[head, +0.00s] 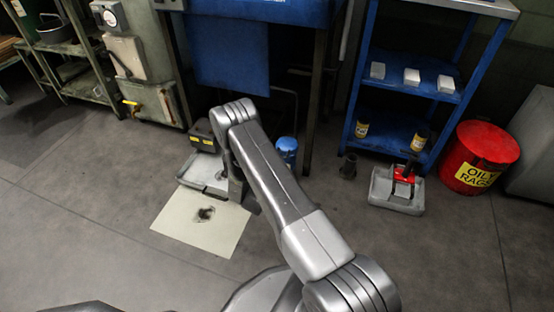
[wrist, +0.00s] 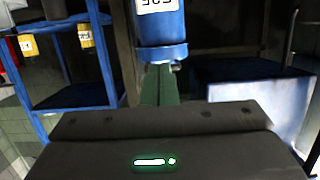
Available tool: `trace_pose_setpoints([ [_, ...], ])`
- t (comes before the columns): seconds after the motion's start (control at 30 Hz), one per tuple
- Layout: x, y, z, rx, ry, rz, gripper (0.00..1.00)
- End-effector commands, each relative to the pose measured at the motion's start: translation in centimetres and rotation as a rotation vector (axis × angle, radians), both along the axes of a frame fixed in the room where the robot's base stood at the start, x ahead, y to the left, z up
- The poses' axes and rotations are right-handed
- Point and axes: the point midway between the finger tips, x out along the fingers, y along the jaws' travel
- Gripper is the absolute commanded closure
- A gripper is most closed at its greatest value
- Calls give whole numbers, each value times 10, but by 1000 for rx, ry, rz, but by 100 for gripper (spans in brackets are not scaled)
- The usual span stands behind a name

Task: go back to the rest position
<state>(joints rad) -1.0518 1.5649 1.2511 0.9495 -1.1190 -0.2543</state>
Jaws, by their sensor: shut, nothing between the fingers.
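My gripper (wrist: 160,84) shows in the wrist view as a wide dark body with a green light along the bottom and a narrow dark green part ahead of it. It is shut and nothing shows held. Beyond it is a blue cylinder with an upside-down white label (wrist: 160,28); I cannot tell the gap. In the head view my arm reaches from the bottom middle up to a bend left of centre, and its far end is largely hidden behind the links.
In the head view, a grey tray (head: 190,177) and a stained pale sheet (head: 203,222) lie left of the arm. A blue container (head: 287,146) stands behind it. A blue shelf (head: 398,88), grey floor tray (head: 399,202) and red bin (head: 480,157) are right. Front floor is clear.

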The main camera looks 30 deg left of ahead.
Motion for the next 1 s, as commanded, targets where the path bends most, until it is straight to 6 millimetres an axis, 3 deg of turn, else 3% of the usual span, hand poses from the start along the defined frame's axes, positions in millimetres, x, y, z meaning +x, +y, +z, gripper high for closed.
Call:
trace_pose_setpoints([
  [0.2, -11, -2, -14, 0, -1, -1, 100],
  [0.63, -12, -2, -14, 2, -2, -1, 100],
  [0.77, -6, -1, -8, 4, -2, -2, 100],
  [1.0, 17, 4, 19, 6, -4, -3, 100],
])
